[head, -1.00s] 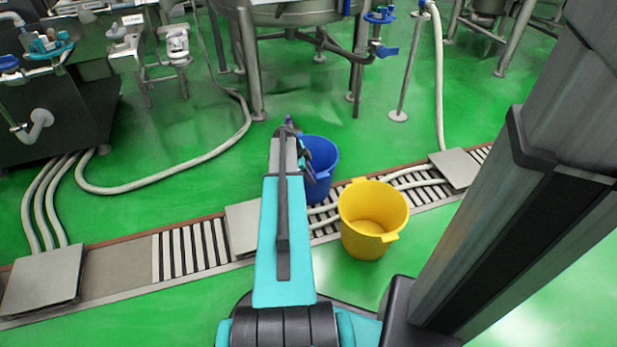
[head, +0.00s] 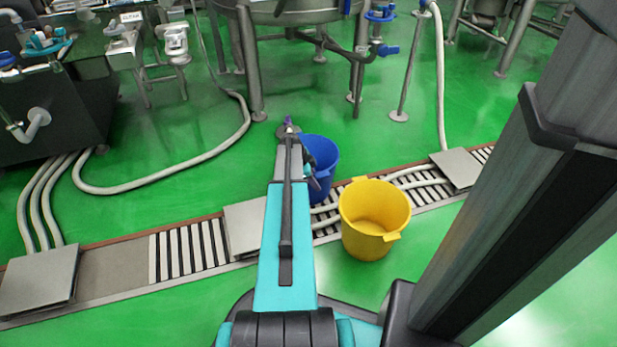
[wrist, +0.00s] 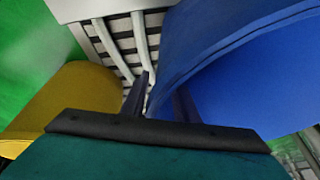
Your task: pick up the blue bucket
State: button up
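The blue bucket (head: 323,158) stands upright at the floor drain, partly hidden behind my arm in the head view. In the wrist view its wall and rim (wrist: 245,70) fill the right side, close to the fingers. My gripper (wrist: 163,92) has its two dark fingers apart, with a gap between them. The right finger overlaps the blue wall and the left finger is just outside the rim's left end. I cannot tell whether either finger touches the bucket. In the head view my gripper (head: 316,181) is small and dark against the bucket's left side.
A yellow bucket (head: 372,222) stands close by at the front right; it also shows in the wrist view (wrist: 62,103). Hoses (head: 165,183) and a slatted drain (head: 190,248) cross the green floor. A steel tank's legs (head: 250,75) stand behind.

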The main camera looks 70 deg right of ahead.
dwell(0.3)
grip_shut()
dwell(1.3)
